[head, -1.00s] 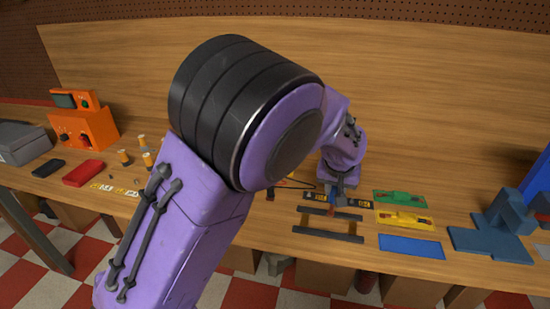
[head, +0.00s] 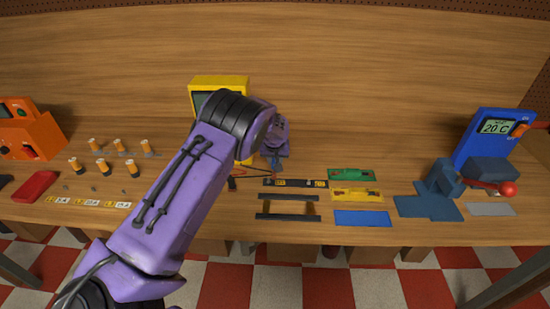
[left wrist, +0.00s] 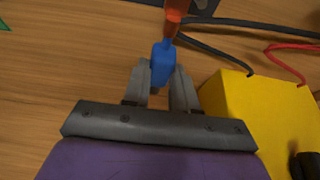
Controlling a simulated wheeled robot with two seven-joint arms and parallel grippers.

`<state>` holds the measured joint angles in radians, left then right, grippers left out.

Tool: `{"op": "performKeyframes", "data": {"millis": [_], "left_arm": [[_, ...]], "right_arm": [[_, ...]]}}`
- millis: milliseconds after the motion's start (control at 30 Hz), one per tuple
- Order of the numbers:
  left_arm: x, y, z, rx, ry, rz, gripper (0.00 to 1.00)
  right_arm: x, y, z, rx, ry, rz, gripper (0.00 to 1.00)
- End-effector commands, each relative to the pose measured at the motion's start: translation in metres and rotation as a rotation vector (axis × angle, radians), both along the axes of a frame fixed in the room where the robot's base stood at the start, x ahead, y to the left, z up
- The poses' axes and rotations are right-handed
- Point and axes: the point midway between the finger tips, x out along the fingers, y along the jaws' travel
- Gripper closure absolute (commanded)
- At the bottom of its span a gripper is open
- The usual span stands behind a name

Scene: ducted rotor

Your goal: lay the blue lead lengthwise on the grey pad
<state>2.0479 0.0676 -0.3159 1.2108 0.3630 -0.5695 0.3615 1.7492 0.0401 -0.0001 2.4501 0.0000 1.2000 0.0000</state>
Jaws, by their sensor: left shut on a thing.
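My left gripper (left wrist: 162,76) is shut on a small blue piece (left wrist: 162,60), which looks like the blue lead, in the left wrist view. An orange-red rod-like part (left wrist: 175,18) adjoins the blue piece at the top of that view; I cannot tell if they are one thing. In the head view my left gripper (head: 275,163) is above the bench beside the yellow meter, and its jaws and load are too small to make out. A flat grey pad (head: 490,209) lies bare at the right of the bench. My right gripper is not in view.
The yellow meter (head: 218,83) stands close to my left gripper, with black and red wires beside it. Dark rails (head: 288,217), green, yellow (head: 356,195) and blue (head: 363,218) plates lie in front. A blue-grey fixture (head: 428,206) and blue thermometer unit (head: 484,138) stand near the pad.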

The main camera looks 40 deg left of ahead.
Motion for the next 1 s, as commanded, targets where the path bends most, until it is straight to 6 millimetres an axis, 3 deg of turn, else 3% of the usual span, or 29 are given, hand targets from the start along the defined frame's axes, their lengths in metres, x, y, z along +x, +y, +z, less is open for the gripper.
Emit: {"op": "performKeyframes", "data": {"millis": [67, 433, 467, 500, 533, 800, 1000], "left_arm": [[0.000, 0.000, -0.005, 0.000, 0.000, 0.000, 1.00], [0.001, -0.001, -0.017, 0.000, -0.002, 0.000, 1.00], [0.000, -0.001, -0.016, 0.000, -0.002, 0.000, 0.67], [0.001, -0.001, -0.015, 0.000, -0.002, 0.000, 0.54], [0.000, -0.001, -0.015, 0.000, -0.002, 0.000, 0.48], [0.000, -0.001, -0.014, 0.000, -0.002, 0.000, 0.48], [-0.007, -0.006, 0.010, 0.000, -0.006, -0.001, 0.48]], "right_arm": [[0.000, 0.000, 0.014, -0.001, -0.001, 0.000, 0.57], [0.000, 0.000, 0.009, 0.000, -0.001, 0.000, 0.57], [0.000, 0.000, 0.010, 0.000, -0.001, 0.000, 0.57], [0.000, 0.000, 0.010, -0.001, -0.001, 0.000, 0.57], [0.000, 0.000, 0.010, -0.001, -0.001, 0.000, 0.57], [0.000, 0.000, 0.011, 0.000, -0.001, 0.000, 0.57], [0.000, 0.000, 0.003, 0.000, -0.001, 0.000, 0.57]]}}
